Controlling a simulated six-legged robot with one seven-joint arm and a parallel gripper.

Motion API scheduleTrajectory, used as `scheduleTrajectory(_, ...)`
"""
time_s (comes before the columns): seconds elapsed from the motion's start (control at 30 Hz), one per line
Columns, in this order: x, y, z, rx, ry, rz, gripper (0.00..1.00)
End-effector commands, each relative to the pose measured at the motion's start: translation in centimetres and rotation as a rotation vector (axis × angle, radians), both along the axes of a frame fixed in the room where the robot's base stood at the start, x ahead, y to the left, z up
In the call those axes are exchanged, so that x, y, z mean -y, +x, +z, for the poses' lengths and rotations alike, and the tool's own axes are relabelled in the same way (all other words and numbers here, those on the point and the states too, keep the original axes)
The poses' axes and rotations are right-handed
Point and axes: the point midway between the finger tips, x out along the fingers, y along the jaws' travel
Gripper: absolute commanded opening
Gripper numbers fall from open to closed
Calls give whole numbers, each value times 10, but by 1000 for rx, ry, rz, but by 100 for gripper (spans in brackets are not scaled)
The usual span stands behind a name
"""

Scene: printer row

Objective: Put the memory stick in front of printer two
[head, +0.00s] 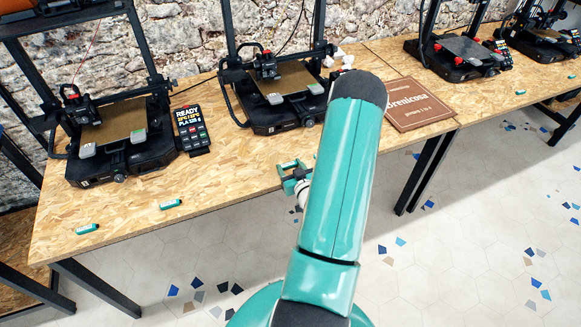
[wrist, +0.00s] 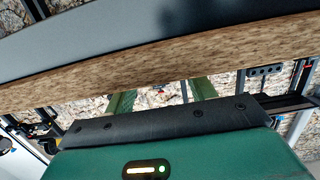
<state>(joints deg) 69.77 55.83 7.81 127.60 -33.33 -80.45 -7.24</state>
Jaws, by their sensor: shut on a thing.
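My gripper (head: 292,172) is at the table's front edge, in front of the second printer from the left (head: 275,95). Its green fingers also show in the wrist view (wrist: 163,99), below the table edge. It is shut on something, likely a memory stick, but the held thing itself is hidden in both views. Teal-and-white memory sticks lie on the table before the leftmost printer (head: 120,140): one at the far left (head: 87,229), one right of it (head: 171,204). A small teal bit (head: 316,155) shows beside my arm. Printer numbers are not readable.
The wooden table (head: 230,180) has free room before the second printer. A black display panel (head: 190,128) stands between the two left printers. A brown sign (head: 418,104) lies right of my arm. More printers (head: 460,55) stand on another table at right.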

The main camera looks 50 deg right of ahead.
Motion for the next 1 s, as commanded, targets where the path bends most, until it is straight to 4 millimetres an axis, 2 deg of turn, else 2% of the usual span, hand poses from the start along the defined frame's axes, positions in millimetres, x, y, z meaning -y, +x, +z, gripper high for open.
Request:
scheduleTrajectory(0.03,0,0,-2,-1,1,0,34)
scheduleTrajectory(0.07,0,0,-1,0,0,0,61)
scheduleTrajectory(0.13,0,0,-1,0,0,0,75)
scheduleTrajectory(0.17,0,0,-1,0,0,0,77)
scheduleTrajectory(0.57,-2,-4,3,-1,0,-1,77)
scheduleTrajectory(0.67,-10,-17,5,-1,1,0,77)
scheduleTrajectory(1.0,-46,-78,16,-1,2,-1,77)
